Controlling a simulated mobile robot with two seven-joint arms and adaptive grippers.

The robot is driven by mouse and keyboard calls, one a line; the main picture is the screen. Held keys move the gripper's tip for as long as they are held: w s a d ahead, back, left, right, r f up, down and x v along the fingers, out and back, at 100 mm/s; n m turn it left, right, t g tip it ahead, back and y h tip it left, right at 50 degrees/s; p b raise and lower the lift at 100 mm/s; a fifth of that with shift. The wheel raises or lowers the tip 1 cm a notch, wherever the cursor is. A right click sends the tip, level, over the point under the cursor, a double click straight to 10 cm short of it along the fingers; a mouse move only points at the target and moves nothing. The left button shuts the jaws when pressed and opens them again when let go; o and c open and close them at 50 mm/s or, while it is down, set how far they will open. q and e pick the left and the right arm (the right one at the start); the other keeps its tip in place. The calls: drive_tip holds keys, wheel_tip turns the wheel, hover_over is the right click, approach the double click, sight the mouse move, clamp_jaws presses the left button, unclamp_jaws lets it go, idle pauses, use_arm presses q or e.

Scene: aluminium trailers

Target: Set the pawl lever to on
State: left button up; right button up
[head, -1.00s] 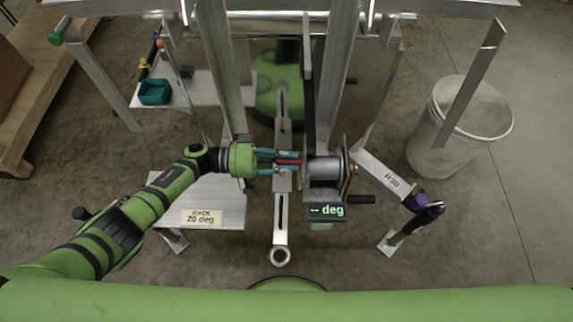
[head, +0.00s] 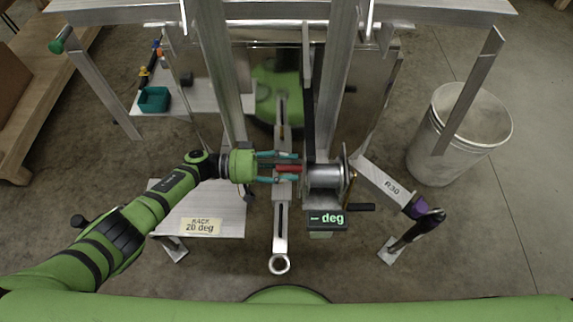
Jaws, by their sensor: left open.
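A small red piece, apparently the pawl lever (head: 288,168), sits at the left side of the winch drum (head: 325,176) in the head view. My left gripper (head: 284,167) reaches in from the left at the same spot. Its two teal fingers are spread, one above and one below the red piece in the picture, with a visible gap around it. Whether a finger touches it I cannot tell. The lever's on or off marking is not readable. My right gripper is not in view.
A display reading "- deg" (head: 327,218) hangs below the winch, beside a crank handle (head: 361,207). A slotted bar with a ring end (head: 279,263) runs below my gripper. A plate (head: 212,212) labelled "RACK 20 deg" lies left. A white bucket (head: 470,125) stands right.

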use_arm(q)
drive_tip(key=shift+a, duration=0.1)
drive_tip(key=a, duration=1.1)
drive_tip(key=shift+a, duration=0.4)
